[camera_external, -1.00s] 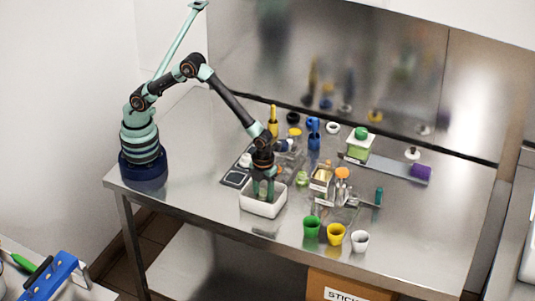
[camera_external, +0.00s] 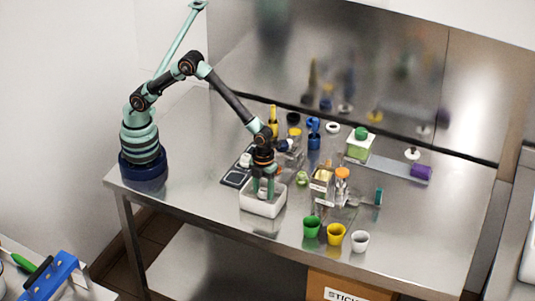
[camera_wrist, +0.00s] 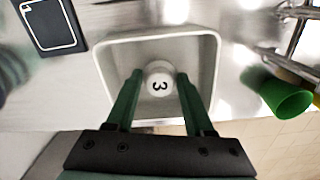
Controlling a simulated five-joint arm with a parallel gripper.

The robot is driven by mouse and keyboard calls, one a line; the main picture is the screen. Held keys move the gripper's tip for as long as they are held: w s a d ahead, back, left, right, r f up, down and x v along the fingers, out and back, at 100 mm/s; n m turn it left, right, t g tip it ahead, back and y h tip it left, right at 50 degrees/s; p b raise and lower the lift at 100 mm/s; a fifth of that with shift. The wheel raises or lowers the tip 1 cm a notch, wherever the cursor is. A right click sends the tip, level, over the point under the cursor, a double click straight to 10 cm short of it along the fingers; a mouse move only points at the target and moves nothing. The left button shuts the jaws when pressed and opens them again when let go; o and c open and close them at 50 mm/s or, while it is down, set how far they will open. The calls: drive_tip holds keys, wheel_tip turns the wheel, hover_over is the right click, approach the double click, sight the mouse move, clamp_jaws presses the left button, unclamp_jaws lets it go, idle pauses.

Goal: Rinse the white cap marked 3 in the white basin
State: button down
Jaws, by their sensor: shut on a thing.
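The white cap marked 3 (camera_wrist: 160,83) is between my gripper's green fingers in the wrist view, with its number facing the camera. My gripper (camera_wrist: 158,90) is shut on the cap. It points down into the white basin (camera_wrist: 108,62), and the cap is inside the basin's walls. In the external view my gripper (camera_external: 263,192) is over and within the white basin (camera_external: 264,209) near the table's front edge. I cannot tell whether the cap touches the basin's floor.
A dark scale-like pad (camera_external: 235,178) lies left of the basin. Green (camera_external: 311,226), yellow (camera_external: 335,235) and white (camera_external: 360,241) cups stand along the front edge to the right. Bottles and metal holders crowd behind and right of the basin. The table's far right is clear.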

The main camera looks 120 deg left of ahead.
sight(263, 190)
drive_tip(key=shift+r, duration=3.35)
wheel_tip(263, 190, up, 4)
drive_tip(key=shift+r, duration=0.1)
idle(0.6)
